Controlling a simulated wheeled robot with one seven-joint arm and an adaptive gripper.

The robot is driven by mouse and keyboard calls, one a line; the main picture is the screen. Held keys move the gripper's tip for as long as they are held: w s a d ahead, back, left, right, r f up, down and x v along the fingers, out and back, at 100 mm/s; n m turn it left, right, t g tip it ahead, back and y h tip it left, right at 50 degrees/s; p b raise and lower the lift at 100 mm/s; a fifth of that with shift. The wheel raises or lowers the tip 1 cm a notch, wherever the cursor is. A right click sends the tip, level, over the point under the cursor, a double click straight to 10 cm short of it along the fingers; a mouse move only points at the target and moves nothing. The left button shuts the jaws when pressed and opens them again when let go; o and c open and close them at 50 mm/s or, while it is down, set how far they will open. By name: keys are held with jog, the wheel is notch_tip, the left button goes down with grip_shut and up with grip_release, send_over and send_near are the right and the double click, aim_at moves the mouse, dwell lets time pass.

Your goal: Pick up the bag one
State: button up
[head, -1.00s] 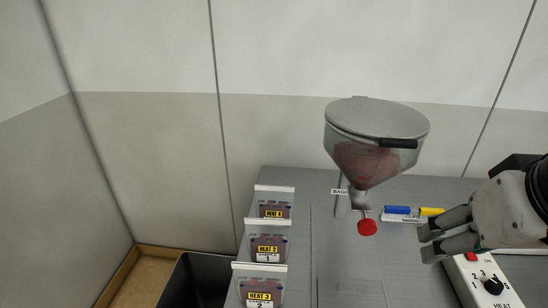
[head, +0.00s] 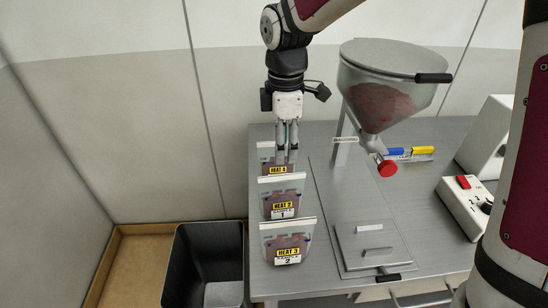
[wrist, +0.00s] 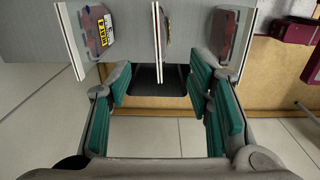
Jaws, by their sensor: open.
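Three clear bags with white top strips and dark red contents stand in a row along the table's left edge. The middle bag, marked HEAT 2 and 1 (head: 283,206), is the bag one. Behind it is the HEAT 4 bag (head: 268,152), partly hidden by my gripper; in front is the HEAT 3 bag marked 2 (head: 289,256). My gripper (head: 287,161) points down, open and empty, above and behind the bag one's top strip. In the wrist view, a bag's edge (wrist: 158,40) shows beyond the spread green-padded fingers (wrist: 163,95), with the HEAT 4 bag (wrist: 101,28) left of it.
A hopper (head: 385,100) with red contents and a red knob (head: 387,168) stands right of the bags. A control box (head: 468,205) sits at the table's right. A black bin (head: 190,270) stands on the floor at left. Blue and yellow markers lie at the back.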

aim_at(282, 180)
jog(key=shift+w+a+f+n, duration=0.15)
jog(key=shift+a+f, duration=0.05)
jog(key=shift+f, duration=0.2)
jog(key=shift+w+a+f+n, duration=0.15)
jog(key=shift+f, duration=0.25)
notch_tip(282, 180, down, 8)
jog(key=shift+f+p, duration=0.1)
jog(key=shift+p, duration=0.35)
jog(key=shift+d+f+p, duration=0.15)
jog(key=shift+f+p, duration=0.2)
jog(key=shift+f, duration=0.95)
jog(key=shift+d+f+p, duration=0.1)
jog(key=shift+f+p, duration=0.2)
jog(key=shift+f, duration=0.95)
jog(key=shift+c, duration=0.6)
grip_shut()
